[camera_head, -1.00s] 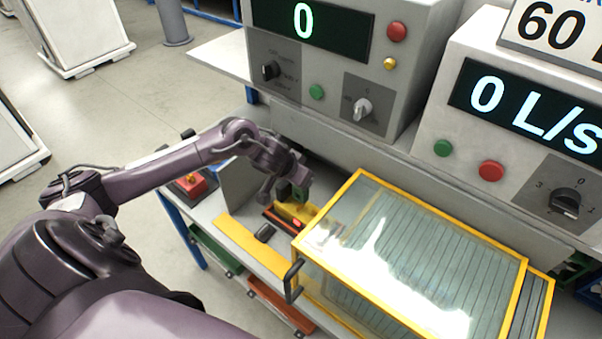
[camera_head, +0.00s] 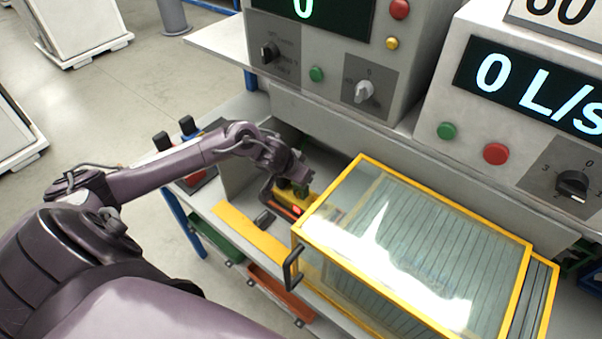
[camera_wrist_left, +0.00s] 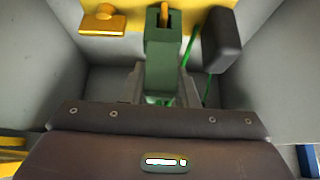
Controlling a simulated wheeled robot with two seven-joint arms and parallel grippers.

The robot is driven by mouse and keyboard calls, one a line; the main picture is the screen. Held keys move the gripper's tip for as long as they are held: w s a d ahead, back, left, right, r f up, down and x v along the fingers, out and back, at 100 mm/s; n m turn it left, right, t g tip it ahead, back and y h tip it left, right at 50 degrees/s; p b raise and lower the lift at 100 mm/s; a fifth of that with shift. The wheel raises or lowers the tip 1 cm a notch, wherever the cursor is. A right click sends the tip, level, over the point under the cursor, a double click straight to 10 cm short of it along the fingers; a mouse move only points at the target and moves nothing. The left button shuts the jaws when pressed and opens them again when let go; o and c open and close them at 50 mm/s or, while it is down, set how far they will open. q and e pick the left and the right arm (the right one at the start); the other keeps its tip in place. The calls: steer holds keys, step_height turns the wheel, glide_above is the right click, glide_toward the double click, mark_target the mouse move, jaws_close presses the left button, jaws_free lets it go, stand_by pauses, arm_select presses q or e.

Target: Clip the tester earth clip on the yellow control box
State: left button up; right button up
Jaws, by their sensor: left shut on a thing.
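My left gripper (camera_wrist_left: 163,88) is shut on the green tester earth clip (camera_wrist_left: 165,62). In the wrist view the clip points up at the yellow control box (camera_wrist_left: 130,24), whose yellow tab shows between the clip's jaws. I cannot tell whether the clip touches it. The gripper and arm partly hide the yellow box there. My right gripper is out of view.
A yellow-framed glass cabinet (camera_head: 420,225) stands close on the right. Grey panels with displays (camera_head: 325,60) rise behind. A dark block (camera_wrist_left: 221,42) and a green cable (camera_wrist_left: 189,47) are right of the clip.

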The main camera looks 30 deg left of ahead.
arm_select(q)
steer(key=o, duration=1.1)
steer(key=v, duration=0.7)
steer(key=shift+s+r, duration=0.2)
steer(key=shift+r, duration=0.1)
